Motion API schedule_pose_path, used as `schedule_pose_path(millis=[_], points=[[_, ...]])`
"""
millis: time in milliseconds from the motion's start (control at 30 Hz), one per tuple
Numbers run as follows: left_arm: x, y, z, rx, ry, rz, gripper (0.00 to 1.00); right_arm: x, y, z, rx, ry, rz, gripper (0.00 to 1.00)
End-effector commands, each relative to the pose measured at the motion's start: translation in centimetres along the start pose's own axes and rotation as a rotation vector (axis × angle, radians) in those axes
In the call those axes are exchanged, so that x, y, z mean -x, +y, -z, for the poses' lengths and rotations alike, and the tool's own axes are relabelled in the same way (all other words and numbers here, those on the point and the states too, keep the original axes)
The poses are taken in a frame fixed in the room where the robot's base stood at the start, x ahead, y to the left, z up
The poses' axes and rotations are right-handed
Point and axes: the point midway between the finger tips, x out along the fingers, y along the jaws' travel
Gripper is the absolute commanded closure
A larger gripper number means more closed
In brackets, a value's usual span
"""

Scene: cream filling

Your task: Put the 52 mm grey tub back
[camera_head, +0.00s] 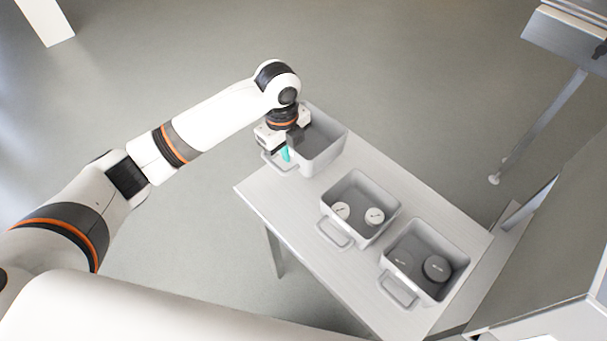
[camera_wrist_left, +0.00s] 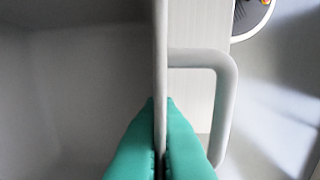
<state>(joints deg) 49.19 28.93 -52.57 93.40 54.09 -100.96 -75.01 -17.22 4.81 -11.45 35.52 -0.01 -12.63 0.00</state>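The left gripper (camera_head: 285,155) is at the far bin (camera_head: 325,150), by its handle side. In the left wrist view its two teal fingers (camera_wrist_left: 161,135) lie on either side of the bin's thin wall (camera_wrist_left: 160,50) and appear to press on it. No tub shows between the fingers. Two dark grey round tubs, a smaller one (camera_head: 400,262) and a larger one (camera_head: 436,268), stand in the near bin (camera_head: 452,247). I cannot read which is 52 mm. The right gripper is not in view.
The middle bin (camera_head: 383,185) holds two white round tubs (camera_head: 341,210). All three bins stand in a row on a light table (camera_head: 265,200). The visible inside of the far bin looks empty. Grey equipment (camera_head: 565,40) stands at the right.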

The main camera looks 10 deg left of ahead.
Motion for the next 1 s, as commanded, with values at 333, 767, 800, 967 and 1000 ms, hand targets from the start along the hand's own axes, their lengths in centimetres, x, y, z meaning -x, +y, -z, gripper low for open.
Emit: schedule_pose_path(millis=[333, 767, 800, 967, 1000], points=[[-5.5, -0.3, -0.1, -0.011, -0.002, 0.003, 1.0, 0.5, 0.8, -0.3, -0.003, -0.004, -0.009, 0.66], [-9.8, -0.6, 0.0, -0.01, 0.0, 0.001, 1.0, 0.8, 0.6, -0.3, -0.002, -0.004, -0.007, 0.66], [-9.8, -0.5, 0.0, -0.011, 0.0, 0.0, 1.0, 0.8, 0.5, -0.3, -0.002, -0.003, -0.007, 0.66], [-9.7, -0.5, 0.0, -0.01, 0.0, 0.0, 1.0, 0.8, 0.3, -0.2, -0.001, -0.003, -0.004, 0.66], [-9.8, -0.6, 0.0, -0.01, 0.0, 0.0, 1.0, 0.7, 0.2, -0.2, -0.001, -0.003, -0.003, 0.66]])
